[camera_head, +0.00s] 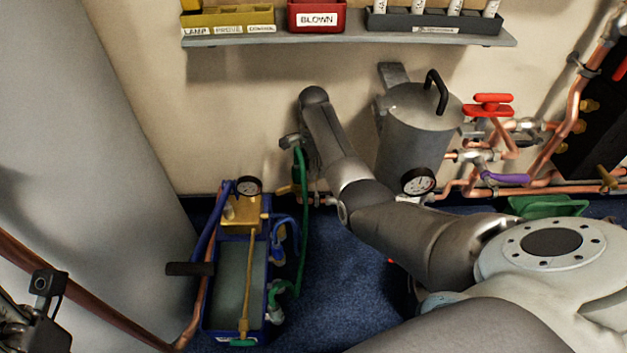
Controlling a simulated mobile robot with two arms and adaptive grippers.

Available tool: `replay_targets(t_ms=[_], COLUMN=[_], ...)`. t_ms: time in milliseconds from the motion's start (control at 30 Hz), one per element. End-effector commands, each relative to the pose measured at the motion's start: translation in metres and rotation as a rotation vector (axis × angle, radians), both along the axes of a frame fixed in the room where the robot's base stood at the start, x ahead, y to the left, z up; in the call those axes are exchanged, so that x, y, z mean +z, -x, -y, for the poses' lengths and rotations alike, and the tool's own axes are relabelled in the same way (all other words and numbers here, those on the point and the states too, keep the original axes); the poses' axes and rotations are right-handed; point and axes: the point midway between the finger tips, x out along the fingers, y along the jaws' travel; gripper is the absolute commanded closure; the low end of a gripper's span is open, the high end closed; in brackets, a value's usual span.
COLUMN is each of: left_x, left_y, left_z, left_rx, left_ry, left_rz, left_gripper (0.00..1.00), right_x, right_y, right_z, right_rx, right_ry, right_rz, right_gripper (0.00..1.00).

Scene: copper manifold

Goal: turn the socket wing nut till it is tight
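My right arm reaches up and left across the middle. My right gripper (309,153) is a dark shape beside the wall, mostly hidden by its own arm, and its fingers cannot be made out. A small metal fitting (291,141) shows just left of it, at the top of a green hose (302,225). I cannot tell whether this fitting is the socket wing nut, or whether the gripper touches it. Dark parts of my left gripper (40,312) show at the bottom left edge, far from the fitting; its fingers are not clear.
A blue pump box (207,316) with a gauge (247,186) stands on the blue floor. A grey cylinder (415,140), copper pipes (572,112) and a red valve handle (488,104) are on the right. A shelf (345,41) with bins crosses above.

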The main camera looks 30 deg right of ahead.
Motion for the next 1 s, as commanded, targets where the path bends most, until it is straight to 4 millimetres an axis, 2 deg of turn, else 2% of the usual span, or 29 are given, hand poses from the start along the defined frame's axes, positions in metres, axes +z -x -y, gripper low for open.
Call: replay_targets(t_ms=[33,233,700,933,1000], left_x=[-0.001,0.005,0.010,0.010,0.010], left_y=[0.000,-0.002,-0.003,-0.003,-0.003], left_z=[0.000,0.002,0.002,0.002,0.002], left_rx=[0.001,0.002,0.003,0.003,0.003], left_ry=[0.000,-0.005,-0.006,-0.006,-0.006], left_rz=[0.018,0.053,0.068,0.068,0.068], left_gripper=[0.60,0.60,0.60,0.60,0.60], right_x=[-0.011,-0.029,-0.034,-0.034,-0.034], right_y=[0.000,0.000,0.000,0.000,0.000], right_z=[0.000,0.000,0.000,0.000,0.000], right_rx=[0.000,0.000,0.000,0.000,0.000], right_ry=[0.000,0.000,0.001,0.001,0.001], right_rz=[-0.001,0.000,0.001,0.001,0.001], right_gripper=[0.70,0.70,0.70,1.00,1.00])
